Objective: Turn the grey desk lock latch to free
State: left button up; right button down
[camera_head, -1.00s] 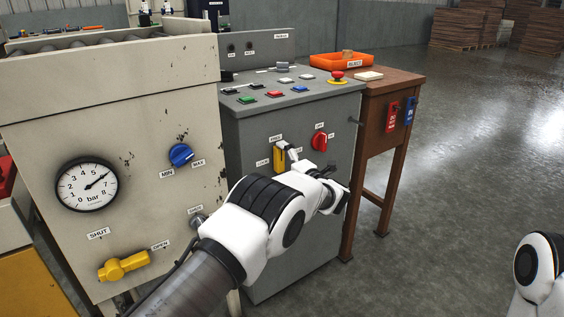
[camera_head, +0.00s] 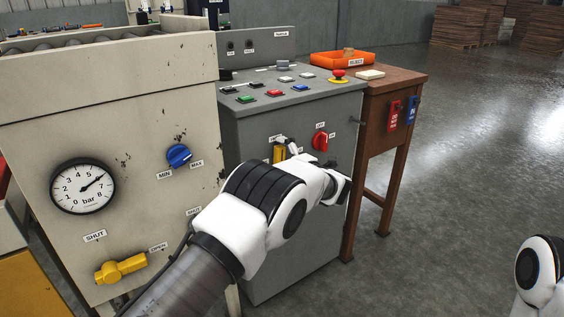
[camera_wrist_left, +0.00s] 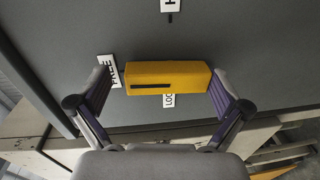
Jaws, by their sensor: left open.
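The desk lock latch is a yellow bar with a dark line along it. In the wrist view the latch (camera_wrist_left: 170,76) lies lengthwise between my left gripper's fingers, its left end beside the FREE label (camera_wrist_left: 108,71). The LOCK label (camera_wrist_left: 168,101) is partly covered below it. In the head view the latch (camera_head: 279,153) stands roughly upright on the grey desk's front, partly hidden. My left gripper (camera_wrist_left: 160,88) is open, one finger near each end of the latch; contact cannot be told. Its wrist hides most of it in the head view. My right gripper is out of view.
The grey desk (camera_head: 300,215) has a red knob (camera_head: 320,140) right of the latch and several buttons on top. A cream machine (camera_head: 120,215) stands left with a gauge and yellow valve. A wooden table (camera_head: 376,130) stands right.

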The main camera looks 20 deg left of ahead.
aim_at(281, 154)
pick_arm(q)
jog(key=shift+r, duration=0.6)
jog(key=shift+s+r, duration=0.15)
jog(key=shift+r, duration=0.15)
jog(key=shift+s+d+p, duration=0.3)
jog(key=shift+d, duration=0.15)
jog(key=shift+s+d+r, duration=0.25)
jog(key=shift+s+d, duration=0.2)
jog(key=shift+s, duration=0.05)
jog(key=shift+s+d+r, duration=0.25)
jog(key=shift+s+d, duration=0.2)
jog(key=shift+s, duration=0.05)
jog(key=shift+s+d+f+p, duration=0.15)
jog(key=shift+d+p, duration=0.05)
jog(key=shift+p, duration=0.4)
jog(key=shift+d+f+p, duration=0.1)
jog(key=shift+f+p, duration=0.15)
jog(key=shift+p, duration=0.1)
jog(key=p+v, duration=0.2)
jog(key=p, duration=0.7)
jog(key=f+p+v, duration=0.1)
jog(key=p+v, duration=0.2)
jog(key=p, duration=0.6)
jog(key=shift+s, duration=0.1)
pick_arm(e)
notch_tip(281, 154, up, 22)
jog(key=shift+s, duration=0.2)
